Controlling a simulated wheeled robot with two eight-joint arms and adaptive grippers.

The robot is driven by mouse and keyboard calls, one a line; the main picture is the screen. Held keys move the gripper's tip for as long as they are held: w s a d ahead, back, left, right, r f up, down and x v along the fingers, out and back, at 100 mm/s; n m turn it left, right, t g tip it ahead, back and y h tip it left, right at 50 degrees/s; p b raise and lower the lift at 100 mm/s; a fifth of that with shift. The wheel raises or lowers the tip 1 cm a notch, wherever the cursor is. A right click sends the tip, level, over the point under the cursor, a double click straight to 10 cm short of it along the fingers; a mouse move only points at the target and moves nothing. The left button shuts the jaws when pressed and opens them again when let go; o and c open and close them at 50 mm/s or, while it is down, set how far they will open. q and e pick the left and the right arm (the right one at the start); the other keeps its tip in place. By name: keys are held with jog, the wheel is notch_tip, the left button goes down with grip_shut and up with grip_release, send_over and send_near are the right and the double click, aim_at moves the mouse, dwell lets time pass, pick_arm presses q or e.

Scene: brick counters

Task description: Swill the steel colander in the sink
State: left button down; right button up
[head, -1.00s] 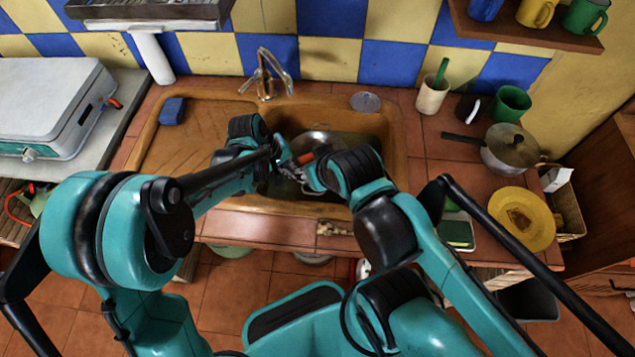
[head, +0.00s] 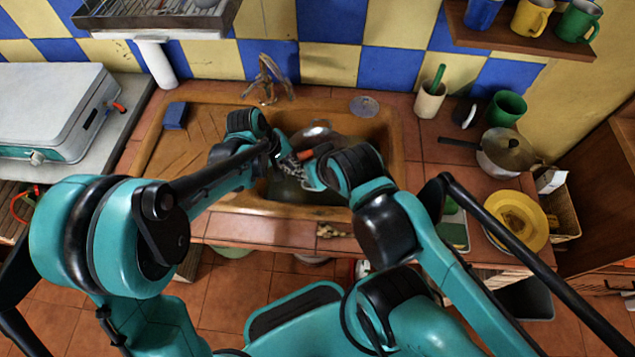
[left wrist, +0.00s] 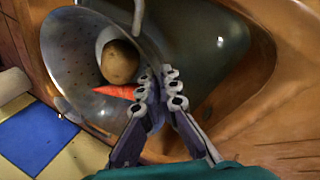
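The steel colander (head: 318,130) is in the basin of the brown sink (head: 397,150), partly hidden by my arms. In the left wrist view the perforated colander (left wrist: 72,62) holds a potato (left wrist: 120,62) and an orange carrot (left wrist: 115,91). The carrot also shows in the head view (head: 304,156). My left gripper (left wrist: 160,92) has its fingers close together at the colander's rim, apparently shut on it. My right gripper (head: 309,174) is low over the basin beside the left one. Its fingertips are too hidden to tell open from shut.
A faucet (head: 267,80) stands behind the basin. A blue sponge (head: 175,115) lies on the drainboard at left.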

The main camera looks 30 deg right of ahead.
pick_arm(q)
notch_tip(320, 180, up, 6)
jog(key=p, duration=0.3)
jog(key=shift+p, duration=0.35)
dwell(0.6)
